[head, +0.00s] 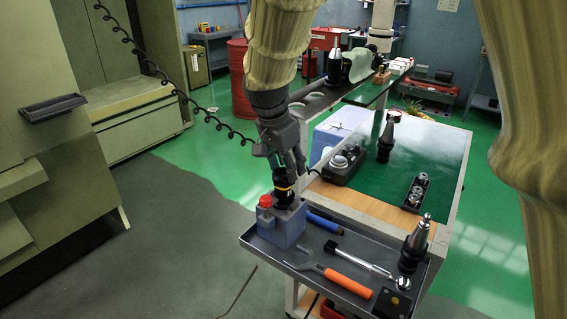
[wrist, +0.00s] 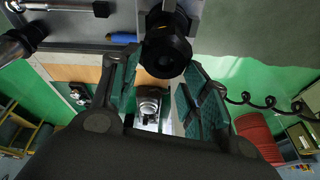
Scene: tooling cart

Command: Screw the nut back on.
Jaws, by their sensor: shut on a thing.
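My gripper (head: 284,170) points down over the blue-grey holding block (head: 283,228) at the left of the cart's tray. In the wrist view its two ribbed fingers (wrist: 166,72) stand on either side of a round black nut (wrist: 167,50) with a dark hole, and they are shut on it. In the head view the nut (head: 284,179) sits at the top of a black tool holder (head: 285,198) with a yellow band, upright in the block. The fingers partly hide the nut, and I cannot tell how far it is seated on the thread.
The grey tray (head: 262,254) holds an orange-handled spanner (head: 345,282), a blue-handled tool (head: 325,223), a silver bar tool (head: 357,258) and another tool holder (head: 415,246). A red cap (head: 265,201) is on the block. Another holder (head: 386,140) stands on the green mat.

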